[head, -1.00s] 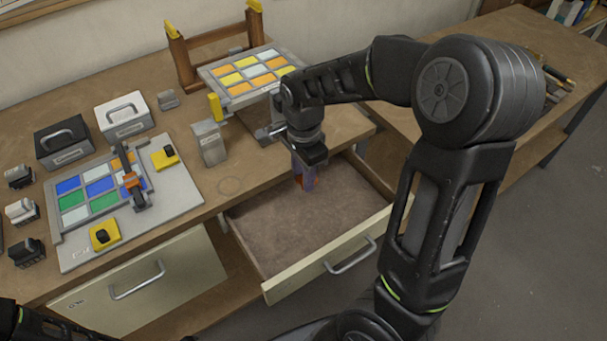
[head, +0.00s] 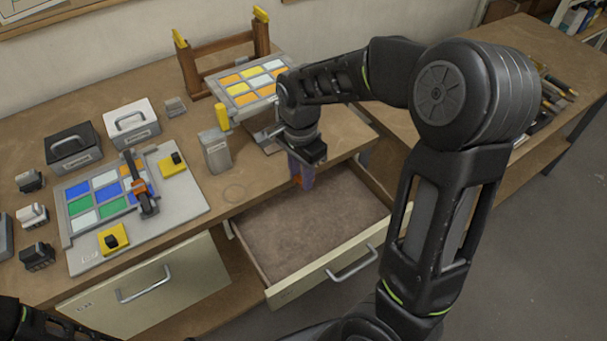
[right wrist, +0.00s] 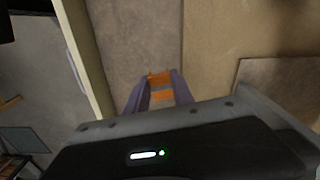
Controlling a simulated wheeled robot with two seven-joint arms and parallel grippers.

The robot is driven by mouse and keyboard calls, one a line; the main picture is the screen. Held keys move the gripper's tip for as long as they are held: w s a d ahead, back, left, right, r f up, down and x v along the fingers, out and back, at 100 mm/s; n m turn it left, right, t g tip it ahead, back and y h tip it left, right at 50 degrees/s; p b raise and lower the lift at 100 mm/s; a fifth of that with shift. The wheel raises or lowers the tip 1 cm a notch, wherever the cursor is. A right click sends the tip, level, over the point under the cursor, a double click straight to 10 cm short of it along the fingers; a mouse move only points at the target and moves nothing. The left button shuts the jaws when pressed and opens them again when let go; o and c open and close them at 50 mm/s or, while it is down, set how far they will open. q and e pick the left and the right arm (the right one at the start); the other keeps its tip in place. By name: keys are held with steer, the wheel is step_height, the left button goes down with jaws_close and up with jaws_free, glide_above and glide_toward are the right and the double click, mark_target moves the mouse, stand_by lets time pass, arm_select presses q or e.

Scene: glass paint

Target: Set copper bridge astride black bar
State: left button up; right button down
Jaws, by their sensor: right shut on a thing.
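The copper bridge (right wrist: 158,77) is a small orange piece between the purple fingers of my right gripper (right wrist: 160,93). The black bar (head: 131,166) lies across the panel of coloured glass tiles (head: 84,222) on the bench at left, apart from my gripper. An orange piece (head: 139,186) is on the bar near its front end. My left gripper is not in view.
The open drawer (head: 345,265) juts out below my right gripper. A grey block (head: 214,150) stands between it and the glass panel. A second tiled panel (head: 240,104) and wooden rack (head: 226,45) are behind. Yellow clamps (head: 174,166) sit on the left panel's board.

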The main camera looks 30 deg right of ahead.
steer(key=w+a+n, duration=0.1)
steer(key=n, duration=0.1)
steer(key=w+a+n, duration=0.2)
steer(key=n, duration=0.1)
steer(key=w+a+n, duration=0.1)
steer(key=w+n, duration=0.1)
steer(key=shift+a+r+n, duration=0.3)
steer(key=shift+n, duration=0.1)
steer(key=w+a+n, duration=0.1)
steer(key=a+n, duration=0.1)
steer(key=w+a+n, duration=0.1)
steer(key=a+n, duration=0.1)
steer(key=n, duration=0.1)
steer(key=w+a+n, duration=0.2)
steer(key=n, duration=0.1)
steer(key=shift+r, duration=0.2)
steer(key=shift+a+n, duration=0.15)
steer(key=shift+n, duration=0.15)
steer(key=shift+r, duration=0.1)
